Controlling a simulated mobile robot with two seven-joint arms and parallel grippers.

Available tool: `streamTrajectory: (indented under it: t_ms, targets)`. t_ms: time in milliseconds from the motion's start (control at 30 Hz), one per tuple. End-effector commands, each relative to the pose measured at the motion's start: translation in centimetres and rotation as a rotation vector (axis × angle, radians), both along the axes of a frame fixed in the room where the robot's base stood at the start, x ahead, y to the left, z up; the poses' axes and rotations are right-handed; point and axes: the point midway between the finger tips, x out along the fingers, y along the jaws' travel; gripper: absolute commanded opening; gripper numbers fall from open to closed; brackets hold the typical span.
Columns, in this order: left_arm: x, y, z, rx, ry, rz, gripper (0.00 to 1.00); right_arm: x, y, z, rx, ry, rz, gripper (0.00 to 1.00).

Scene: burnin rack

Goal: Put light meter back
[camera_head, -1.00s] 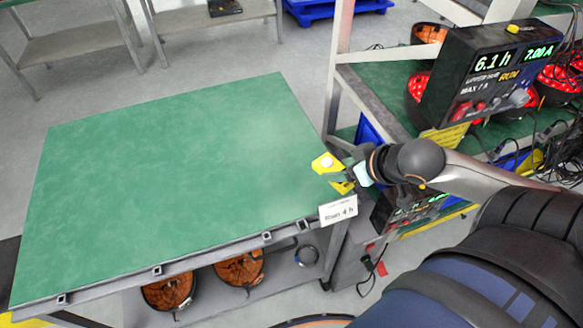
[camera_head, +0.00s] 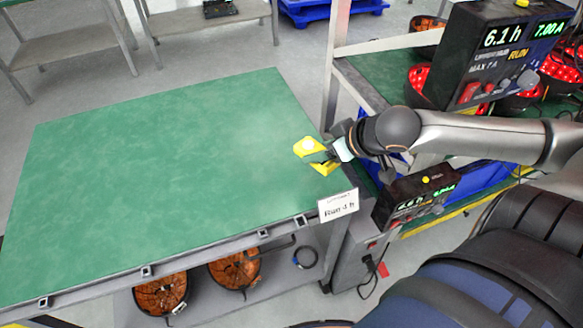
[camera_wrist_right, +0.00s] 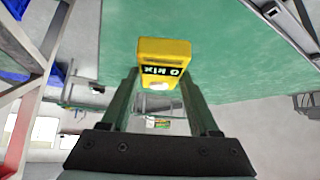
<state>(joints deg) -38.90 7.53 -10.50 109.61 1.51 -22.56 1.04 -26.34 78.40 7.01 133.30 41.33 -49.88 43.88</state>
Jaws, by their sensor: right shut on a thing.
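The light meter (camera_head: 309,146) is a small yellow box with a white dome, above the right edge of the green table (camera_head: 160,180) in the head view. My right gripper (camera_head: 325,156) is shut on it, its arm coming in from the right. In the right wrist view the meter (camera_wrist_right: 165,48) sits between the dark fingertips (camera_wrist_right: 162,85), its display showing "klx" upside down. I cannot tell whether the meter touches the table top. My left gripper is out of view.
The table top is bare. A white "Run" label (camera_head: 338,205) hangs at its near right corner. A rack with timer boxes (camera_head: 500,55) and red-lit lamps (camera_head: 420,85) stands to the right. Orange round units (camera_head: 233,272) sit on the shelf below.

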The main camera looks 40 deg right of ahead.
Motion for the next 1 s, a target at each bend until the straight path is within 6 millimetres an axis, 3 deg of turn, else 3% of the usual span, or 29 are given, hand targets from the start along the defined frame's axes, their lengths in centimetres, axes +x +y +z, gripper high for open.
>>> streamTrajectory:
  t_ms: [33,500,800,1000]
  targets:
    - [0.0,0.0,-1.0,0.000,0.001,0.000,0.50,0.4,0.0,-0.4,-0.006,-0.006,-0.001,0.00]
    - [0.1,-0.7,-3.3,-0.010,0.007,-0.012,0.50,2.4,1.0,-1.2,0.000,-0.006,-0.001,0.00]
    - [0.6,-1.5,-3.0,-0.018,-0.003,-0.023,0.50,5.3,2.4,-5.0,0.006,-0.001,-0.002,0.00]
    - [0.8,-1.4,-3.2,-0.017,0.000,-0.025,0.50,6.3,2.8,-6.4,0.001,-0.001,-0.001,0.00]
